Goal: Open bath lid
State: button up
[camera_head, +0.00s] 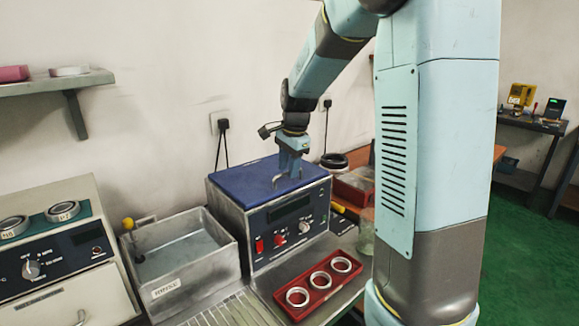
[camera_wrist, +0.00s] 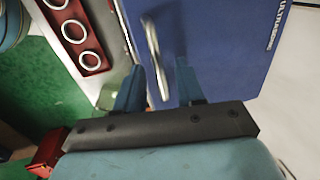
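The ultrasonic bath (camera_head: 290,225) is a grey metal box with a dark control panel. Its flat blue lid (camera_head: 240,178) lies shut on top, and the lid also fills much of the wrist view (camera_wrist: 225,45). A metal bar handle (camera_head: 282,183) stands on the lid; in the wrist view the handle (camera_wrist: 153,55) runs lengthwise. My gripper (camera_head: 290,170) is over the lid at the handle, pointing down. In the wrist view my gripper (camera_wrist: 160,82) is open, with the handle's near end between its two fingers. I cannot tell whether a finger touches it.
An open metal rinse basin (camera_head: 185,255) stands left of the bath. A red tray (camera_head: 318,287) with three metal rings sits in front. A machine with a knob (camera_head: 55,255) is at far left. A wall shelf (camera_head: 60,85) hangs at upper left.

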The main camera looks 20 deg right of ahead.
jog(key=shift+f, duration=0.1)
jog(key=shift+c, duration=0.2)
grip_shut()
dwell(0.4)
